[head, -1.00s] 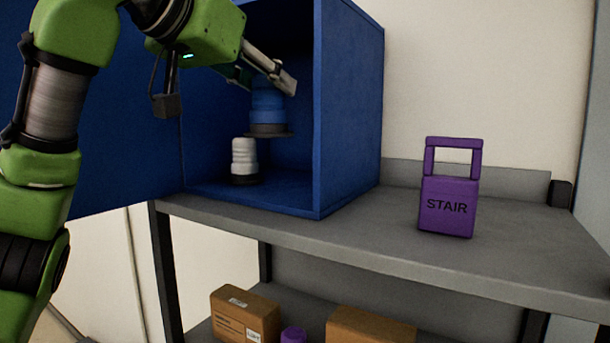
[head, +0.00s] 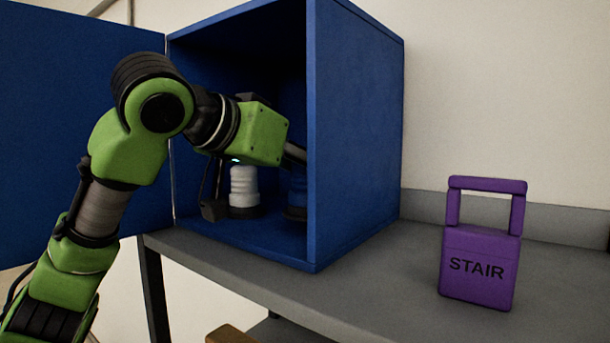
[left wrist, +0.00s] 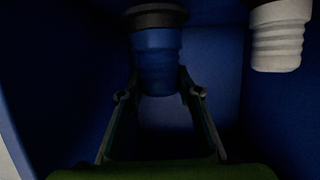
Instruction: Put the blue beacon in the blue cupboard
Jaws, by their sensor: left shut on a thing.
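The blue beacon (head: 297,190) is inside the blue cupboard (head: 355,130), upright and close to its right wall, partly hidden by that wall's front edge. My left gripper (left wrist: 158,93) is shut on the beacon, whose blue body and dark base also show in the left wrist view (left wrist: 157,50). In the head view the left fingers are mostly hidden by the cupboard wall. The beacon's dark base is low, near the cupboard floor; I cannot tell whether it touches. My right gripper is not in view.
A white beacon (head: 243,187) stands in the cupboard left of the blue one; it also shows in the left wrist view (left wrist: 279,38). The cupboard door (head: 80,130) is open to the left. A purple STAIR block with a handle (head: 478,266) stands on the grey shelf (head: 385,285).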

